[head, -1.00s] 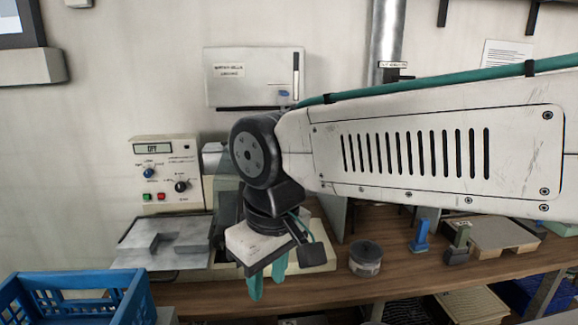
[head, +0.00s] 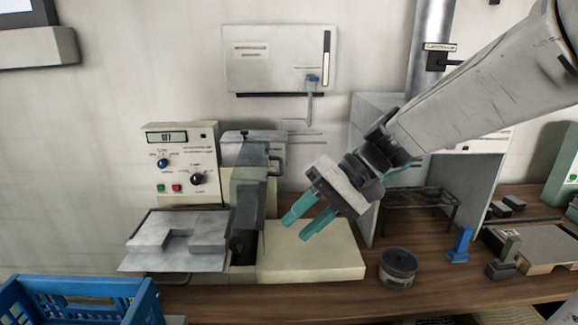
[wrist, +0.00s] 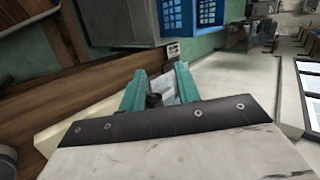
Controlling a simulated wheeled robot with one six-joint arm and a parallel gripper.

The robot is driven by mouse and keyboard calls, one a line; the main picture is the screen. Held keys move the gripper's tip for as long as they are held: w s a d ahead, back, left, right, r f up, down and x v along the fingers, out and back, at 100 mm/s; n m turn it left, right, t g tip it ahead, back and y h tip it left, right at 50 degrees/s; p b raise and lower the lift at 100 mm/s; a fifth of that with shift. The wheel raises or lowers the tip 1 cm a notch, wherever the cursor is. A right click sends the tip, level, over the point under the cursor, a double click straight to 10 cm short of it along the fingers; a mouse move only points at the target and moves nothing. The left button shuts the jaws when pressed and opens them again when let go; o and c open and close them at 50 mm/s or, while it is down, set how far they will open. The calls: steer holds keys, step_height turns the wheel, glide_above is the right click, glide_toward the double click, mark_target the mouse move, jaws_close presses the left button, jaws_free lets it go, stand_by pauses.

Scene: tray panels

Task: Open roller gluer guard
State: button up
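The roller gluer (head: 315,262) stands on the wooden bench, with a cream base and a control panel (head: 180,162) whose display appears to read OFF. Its grey-green guard (head: 249,188) is a narrow upright piece left of the base's clear top, with a small dark handle (head: 276,160) on its right side. I cannot tell how far the guard is open. My gripper (head: 299,226) is right of the guard, above the cream base, tilted down to the left. Its teal fingers are apart and empty, and the gap also shows in the wrist view (wrist: 160,76).
A grey metal plate (head: 150,240) lies left of the guard, and a blue crate (head: 85,290) is at the front left. A round tin (head: 398,268) stands right of the base. A grey upright panel (head: 366,190) and wire rack (head: 425,200) stand behind my gripper.

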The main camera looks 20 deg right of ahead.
steer(key=w+d+m+t+y, duration=0.1)
steer(key=w+d+m+t, duration=0.2)
steer(key=w, duration=0.4)
steer(key=w+d+f+m+t+y, duration=0.1)
steer(key=w+d+t, duration=0.3)
steer(key=w+d, duration=0.15)
steer(key=w+d+m+t+y, duration=0.1)
steer(key=w+d+m+t, duration=0.15)
steer(key=w, duration=0.55)
steer(key=r+x, duration=0.1)
steer(key=x, duration=0.6)
steer(key=shift+f+t, duration=0.3)
steer(key=shift+t, duration=0.05)
steer(key=shift+w+d, duration=0.1)
steer(key=shift+w, duration=0.05)
jaws_close()
